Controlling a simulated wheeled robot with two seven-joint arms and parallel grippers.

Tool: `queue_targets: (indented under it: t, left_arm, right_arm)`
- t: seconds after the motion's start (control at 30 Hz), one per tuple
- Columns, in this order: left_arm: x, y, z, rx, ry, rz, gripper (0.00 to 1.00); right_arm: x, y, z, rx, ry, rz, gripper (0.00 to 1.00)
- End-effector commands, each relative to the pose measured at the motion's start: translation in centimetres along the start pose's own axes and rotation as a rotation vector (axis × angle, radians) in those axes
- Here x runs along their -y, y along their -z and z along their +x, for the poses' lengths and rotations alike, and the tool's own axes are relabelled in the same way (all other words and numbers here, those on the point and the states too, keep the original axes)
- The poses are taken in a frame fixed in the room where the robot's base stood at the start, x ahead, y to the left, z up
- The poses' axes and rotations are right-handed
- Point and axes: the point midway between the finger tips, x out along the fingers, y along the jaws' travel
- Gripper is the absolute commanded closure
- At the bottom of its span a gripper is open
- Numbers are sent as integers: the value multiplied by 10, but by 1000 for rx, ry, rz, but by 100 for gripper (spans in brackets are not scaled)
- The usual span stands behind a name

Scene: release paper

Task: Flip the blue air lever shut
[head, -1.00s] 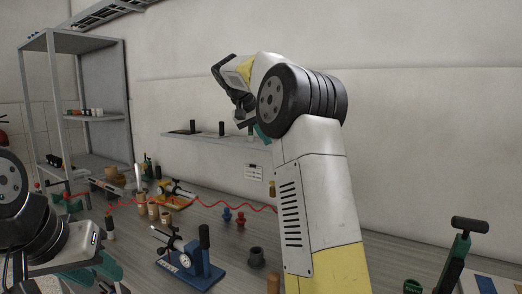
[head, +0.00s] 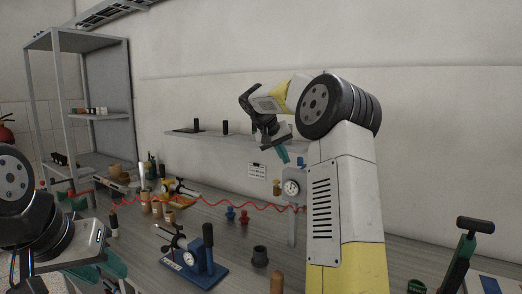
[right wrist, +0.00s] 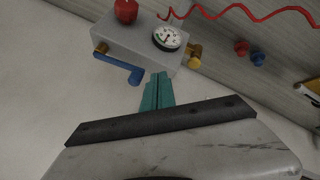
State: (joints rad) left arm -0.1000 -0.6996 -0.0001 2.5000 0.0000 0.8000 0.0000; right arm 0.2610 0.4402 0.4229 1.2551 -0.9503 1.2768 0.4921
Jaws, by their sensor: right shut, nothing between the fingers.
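The blue air lever (right wrist: 118,66) sits on the side of a grey valve box (right wrist: 138,38), on a brass pivot at the left, and its bent end points toward my fingers in the right wrist view. My right gripper (right wrist: 157,88) is shut and empty, its teal fingertips just right of the lever's bent end; I cannot tell whether they touch.
The box carries a red knob (right wrist: 126,10) and a brass fitting (right wrist: 194,54). A red coiled hose (head: 225,206) runs left over the bench. A blue press (head: 200,262), a dark cup (head: 260,256) and small red and blue pieces stand on the bench.

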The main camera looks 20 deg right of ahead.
Motion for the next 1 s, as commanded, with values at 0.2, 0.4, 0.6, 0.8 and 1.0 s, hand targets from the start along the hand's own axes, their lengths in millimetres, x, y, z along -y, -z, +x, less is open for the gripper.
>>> queue_targets:
  t: [0.2, 0.4, 0.6, 0.8, 1.0]
  left_arm:
    - [0, 0, 0, 0, 0, 0, 64]
    - [0, 0, 0, 0, 0, 0, 64]
    - [0, 0, 0, 0, 0, 0, 64]
    - [0, 0, 0, 0, 0, 0, 64]
    - [0, 0, 0, 0, 0, 0, 64]
  right_arm:
    - [-20, 0, 10, 0, 0, 1, 100]
    - [-22, 0, 10, -1, 1, 0, 100]
    - [-22, 0, 10, 0, 0, 1, 100]
    - [-21, 9, 16, 32, -32, 61, 100]
    - [-24, 16, 20, 70, -70, 132, 100]
